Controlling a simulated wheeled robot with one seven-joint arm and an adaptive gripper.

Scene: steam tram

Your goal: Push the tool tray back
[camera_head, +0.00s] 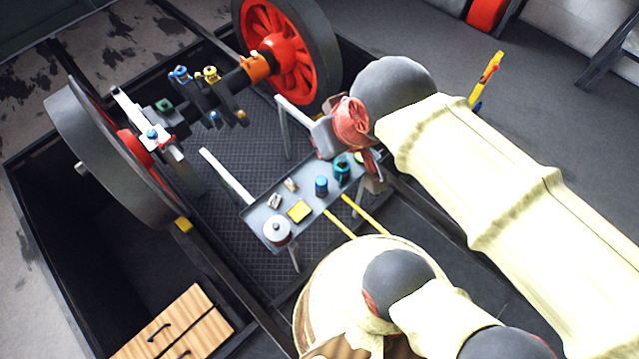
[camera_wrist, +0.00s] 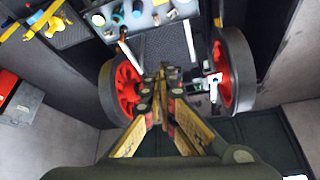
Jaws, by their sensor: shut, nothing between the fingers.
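The tool tray (camera_head: 258,212) is a grey tray on thin legs over the pit. It bears a silver lidded pot (camera_head: 277,232), a yellow block (camera_head: 299,211), small pale pieces and blue and teal canisters (camera_head: 341,172). My gripper (camera_head: 372,170) hangs by the tray's right end in the head view, partly hidden by my own wrist. In the wrist view my gripper (camera_wrist: 162,72) is shut and empty, fingertips together. The tray (camera_wrist: 165,15) shows there at the top edge, apart from the fingertips in the picture. Contact between gripper and tray cannot be told from the head view.
A wheelset with red spoked wheels (camera_head: 268,45) and dark rims stands across the pit beyond the tray. Pale bars (camera_head: 226,176) and yellow rods (camera_head: 340,223) stick out near the tray. A wooden drawer unit (camera_head: 180,322) is at the lower left. Dark checkered floor (camera_head: 232,140) lies behind the tray.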

